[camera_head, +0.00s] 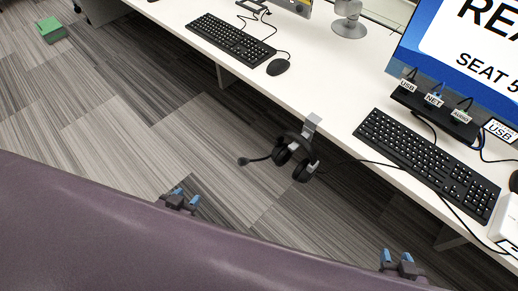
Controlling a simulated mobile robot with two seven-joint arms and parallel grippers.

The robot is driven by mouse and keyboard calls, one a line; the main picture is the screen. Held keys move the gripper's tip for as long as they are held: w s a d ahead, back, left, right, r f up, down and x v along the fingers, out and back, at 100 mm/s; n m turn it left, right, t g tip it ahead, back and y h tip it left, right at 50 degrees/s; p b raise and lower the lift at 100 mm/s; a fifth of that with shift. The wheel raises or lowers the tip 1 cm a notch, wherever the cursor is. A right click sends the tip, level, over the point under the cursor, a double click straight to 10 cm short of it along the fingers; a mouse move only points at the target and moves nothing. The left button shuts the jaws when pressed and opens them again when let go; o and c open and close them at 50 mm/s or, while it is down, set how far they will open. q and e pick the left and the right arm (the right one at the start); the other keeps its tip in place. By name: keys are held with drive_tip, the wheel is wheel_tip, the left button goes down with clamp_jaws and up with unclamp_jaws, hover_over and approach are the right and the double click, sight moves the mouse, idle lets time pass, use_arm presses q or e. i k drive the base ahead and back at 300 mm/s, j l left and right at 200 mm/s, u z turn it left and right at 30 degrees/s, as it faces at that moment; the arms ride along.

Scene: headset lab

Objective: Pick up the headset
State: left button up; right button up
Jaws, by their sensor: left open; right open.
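The black headset (303,171) hangs on a grey hook (311,125) at the front edge of the white desk (335,98). Its microphone boom points left over the floor, and a black cable runs from it to the right along the desk. My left gripper (183,194), with blue fingertips, is open and empty, below and left of the headset. My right gripper (397,257) is open and empty, below and right of the headset. Both are apart from it and partly hidden by the purple surface in front.
On the desk stand a keyboard (430,160), a hub with USB, NET and AUDIO labels (435,108) and a monitor (470,60) at right. Another keyboard (230,40) and a mouse (279,67) lie further back. A green box (51,30) sits on the carpet.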

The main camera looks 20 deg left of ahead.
sight(305, 171)
drive_tip(key=u, duration=0.1)
drive_tip(key=j+z, duration=0.2)
drive_tip(key=j, duration=0.25)
drive_tip(key=j+z, duration=0.15)
drive_tip(key=j, duration=0.35)
drive_tip(key=k+j+z, duration=0.2)
drive_tip(key=j, duration=0.25)
drive_tip(key=j+z, duration=0.15)
drive_tip(key=j, duration=0.3)
drive_tip(key=k+j+z, duration=0.2)
drive_tip(key=j, duration=0.25)
drive_tip(key=k+j+z, duration=0.15)
drive_tip(key=j, duration=0.3)
drive_tip(key=i, duration=0.05)
